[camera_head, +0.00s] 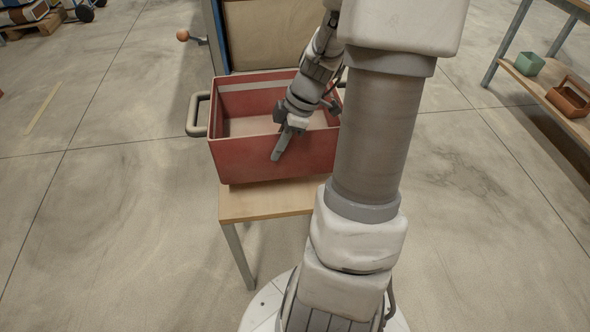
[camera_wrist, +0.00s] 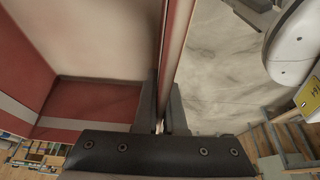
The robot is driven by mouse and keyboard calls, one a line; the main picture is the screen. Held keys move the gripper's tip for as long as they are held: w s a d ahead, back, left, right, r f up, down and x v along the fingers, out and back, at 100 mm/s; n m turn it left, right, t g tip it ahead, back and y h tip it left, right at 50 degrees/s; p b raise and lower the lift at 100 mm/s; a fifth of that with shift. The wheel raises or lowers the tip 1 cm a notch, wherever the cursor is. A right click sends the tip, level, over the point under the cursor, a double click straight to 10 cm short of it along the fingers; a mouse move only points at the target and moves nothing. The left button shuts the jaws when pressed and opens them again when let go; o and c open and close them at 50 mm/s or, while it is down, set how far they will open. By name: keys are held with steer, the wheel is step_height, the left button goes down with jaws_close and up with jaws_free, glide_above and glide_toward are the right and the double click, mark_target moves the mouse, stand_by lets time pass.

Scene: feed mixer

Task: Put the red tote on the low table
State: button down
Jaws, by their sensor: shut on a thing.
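My gripper (camera_head: 283,143) is shut on the tote's near wall, at the rim. In the wrist view the wall of the red tote (camera_wrist: 176,45) runs between the fingers of my gripper (camera_wrist: 160,125), with the tote's inside to the left. My arm hides the tote's right side.
A cabinet with a blue frame (camera_head: 219,35) and a brown panel stands right behind the tote. A red-brown knob (camera_head: 183,35) sticks out at its left. At the right, a shelf (camera_head: 545,95) holds a green box (camera_head: 529,64) and a brown carrier (camera_head: 568,102).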

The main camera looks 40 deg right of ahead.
mark_target(316, 132)
steer(key=s+d+f+b, duration=0.2)
steer(key=d+f, duration=0.1)
steer(key=f, duration=0.3)
steer(key=shift+s+f, duration=0.15)
steer(key=shift+s, duration=0.15)
steer(key=shift+f+b, duration=0.1)
steer(key=shift+b, duration=0.3)
steer(key=c, duration=1)
jaws_free()
steer(key=p+v, duration=0.4)
steer(key=v, duration=0.8)
steer(key=shift+s, duration=0.15)
